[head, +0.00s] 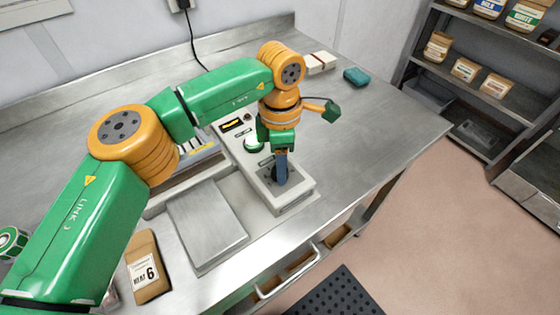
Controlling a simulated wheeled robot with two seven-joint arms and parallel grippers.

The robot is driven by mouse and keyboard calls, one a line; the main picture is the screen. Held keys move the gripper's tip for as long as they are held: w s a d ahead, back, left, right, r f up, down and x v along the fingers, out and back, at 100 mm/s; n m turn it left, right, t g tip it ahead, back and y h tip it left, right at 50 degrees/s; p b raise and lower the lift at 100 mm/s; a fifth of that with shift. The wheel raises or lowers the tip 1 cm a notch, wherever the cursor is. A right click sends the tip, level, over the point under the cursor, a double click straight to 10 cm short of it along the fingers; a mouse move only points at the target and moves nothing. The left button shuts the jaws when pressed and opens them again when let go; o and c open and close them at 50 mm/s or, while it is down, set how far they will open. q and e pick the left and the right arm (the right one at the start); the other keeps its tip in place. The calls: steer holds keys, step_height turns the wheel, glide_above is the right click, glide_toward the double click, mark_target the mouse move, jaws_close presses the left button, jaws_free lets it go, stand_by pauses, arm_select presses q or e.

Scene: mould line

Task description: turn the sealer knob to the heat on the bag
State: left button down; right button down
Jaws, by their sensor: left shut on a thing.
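The sealer (297,196) is a light grey box at the front middle of the steel bench. My left gripper (281,176) points down onto the sealer's top and is shut on the dark knob (274,179). The gripper hides most of the knob, so its pointer and scale cannot be read. The brown bag (147,268) lies at the lower left, with a white label that reads HEAT 6. My right gripper is not in view.
A flat metal plate (206,222) lies left of the sealer. A teal block (356,77) and a pale stack (320,63) sit at the back right. The bench (390,120) is clear to the right. Shelves (480,90) with jars stand beyond.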

arm_select(q)
steer(key=m, duration=0.4)
steer(key=shift+r+m, duration=0.1)
steer(key=shift+m, duration=0.2)
steer(key=m, duration=0.3)
steer(key=shift+m, duration=0.4)
steer(key=m, duration=0.4)
steer(key=shift+y, duration=0.3)
steer(key=shift+s+m, duration=0.1)
steer(key=shift+m, duration=1.6)
steer(key=shift+c, duration=2.1)
jaws_free()
